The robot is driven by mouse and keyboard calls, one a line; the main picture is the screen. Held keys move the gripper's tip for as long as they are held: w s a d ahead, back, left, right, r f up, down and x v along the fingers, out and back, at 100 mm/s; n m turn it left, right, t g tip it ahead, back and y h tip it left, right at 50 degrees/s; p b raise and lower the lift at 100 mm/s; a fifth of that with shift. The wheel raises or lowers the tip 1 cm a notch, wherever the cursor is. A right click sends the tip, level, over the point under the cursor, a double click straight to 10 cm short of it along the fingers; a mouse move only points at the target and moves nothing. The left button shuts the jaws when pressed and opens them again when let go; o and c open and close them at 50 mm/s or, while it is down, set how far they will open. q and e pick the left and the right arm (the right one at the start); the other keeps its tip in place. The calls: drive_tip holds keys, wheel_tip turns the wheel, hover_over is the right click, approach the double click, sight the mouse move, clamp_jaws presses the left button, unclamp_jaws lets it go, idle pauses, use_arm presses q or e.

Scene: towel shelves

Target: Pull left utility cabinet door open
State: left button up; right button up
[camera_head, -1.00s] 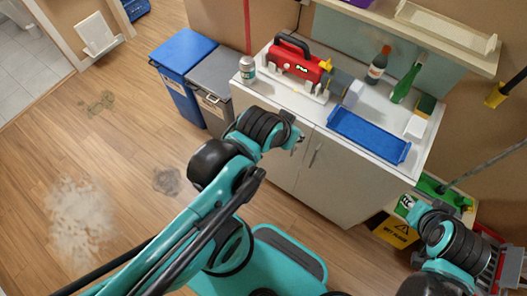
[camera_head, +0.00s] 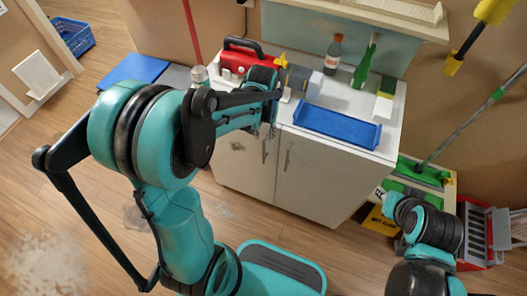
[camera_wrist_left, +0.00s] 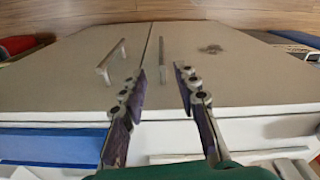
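The white utility cabinet has two closed doors. The left door (camera_head: 236,158) has a dark stain and a vertical bar handle (camera_head: 265,150) near the middle seam. The right door (camera_head: 312,175) has its own handle (camera_head: 287,160). The left wrist view shows the cabinet upside down, with the left door's handle (camera_wrist_left: 162,50) lined up between the open fingers of my left gripper (camera_wrist_left: 162,75). The fingers look apart from it; the depth gap is unclear. In the head view my left gripper (camera_head: 270,122) is partly hidden at the counter's front edge. My right gripper (camera_head: 390,198) is small; its fingers are unclear.
A yellow sign (camera_head: 381,222) and a green-handled tool (camera_head: 460,130) are at right. Floor before the doors is clear.

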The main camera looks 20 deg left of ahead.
sight(264, 149)
use_arm(q)
drive_tip(key=f, duration=0.3)
drive_tip(key=shift+w+a+f+g+b, duration=0.15)
drive_tip(key=shift+w+g+b, duration=0.15)
wheel_tip(264, 149, down, 7)
drive_tip(key=b, duration=0.3)
drive_tip(key=shift+f, duration=0.15)
clamp_jaws()
